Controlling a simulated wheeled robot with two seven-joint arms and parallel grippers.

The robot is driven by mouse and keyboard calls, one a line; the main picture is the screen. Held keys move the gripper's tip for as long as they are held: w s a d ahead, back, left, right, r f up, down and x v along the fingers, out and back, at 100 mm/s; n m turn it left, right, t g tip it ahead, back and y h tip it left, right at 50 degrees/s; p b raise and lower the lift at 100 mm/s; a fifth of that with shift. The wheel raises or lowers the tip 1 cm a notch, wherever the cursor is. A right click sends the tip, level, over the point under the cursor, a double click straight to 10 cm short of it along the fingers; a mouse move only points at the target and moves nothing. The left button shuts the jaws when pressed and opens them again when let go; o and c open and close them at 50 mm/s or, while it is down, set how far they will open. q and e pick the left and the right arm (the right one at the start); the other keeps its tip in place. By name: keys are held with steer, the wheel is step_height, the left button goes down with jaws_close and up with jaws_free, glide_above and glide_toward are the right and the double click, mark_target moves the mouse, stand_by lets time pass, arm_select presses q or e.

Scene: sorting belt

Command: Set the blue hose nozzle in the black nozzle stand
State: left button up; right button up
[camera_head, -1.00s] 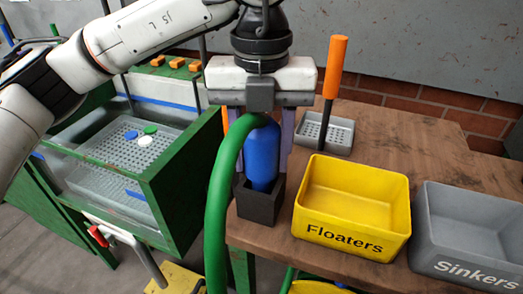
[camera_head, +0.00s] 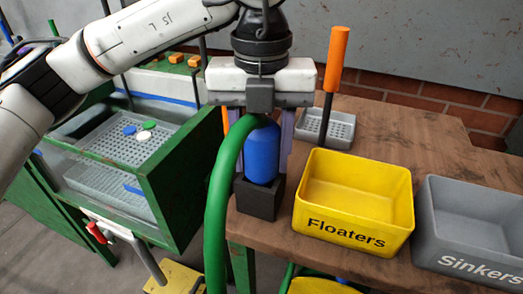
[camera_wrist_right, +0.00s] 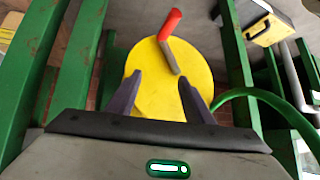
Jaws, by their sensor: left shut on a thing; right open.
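The blue hose nozzle (camera_head: 262,155) stands upright with its lower end in the black nozzle stand (camera_head: 258,198) on the wooden table, in the head view. The green hose (camera_head: 220,195) curves from its top down past the table's left edge. My left gripper (camera_head: 262,122) points down from above, its fingers on either side of the nozzle's upper part, shut on it. How deep the nozzle sits inside the stand is hidden by the stand's walls. My right gripper (camera_wrist_right: 160,95) is open and empty in the right wrist view, above a yellow disc with a red-handled lever.
The yellow Floaters bin (camera_head: 352,205) stands just right of the stand, with the grey Sinkers bin (camera_head: 465,225) beyond it. An orange-handled tool (camera_head: 336,60) stands upright in a grey perforated tray (camera_head: 325,128) behind. A green-framed tank (camera_head: 185,190) with small discs is at left.

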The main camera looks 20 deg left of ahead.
mark_target(262, 121)
arm_select(q)
steer(key=shift+f+b, duration=0.35)
steer(key=shift+f, duration=0.2)
arm_select(e)
steer(key=shift+f, duration=0.6)
arm_select(q)
steer(key=o, duration=1)
steer(key=shift+c, duration=0.2)
arm_select(e)
steer(key=shift+w+r, duration=0.1)
arm_select(q)
step_height(262, 121, up, 10)
steer(key=shift+r+p, duration=0.25)
steer(key=shift+p, duration=0.85)
arm_select(e)
step_height(262, 121, up, 4)
steer(key=shift+f, duration=0.25)
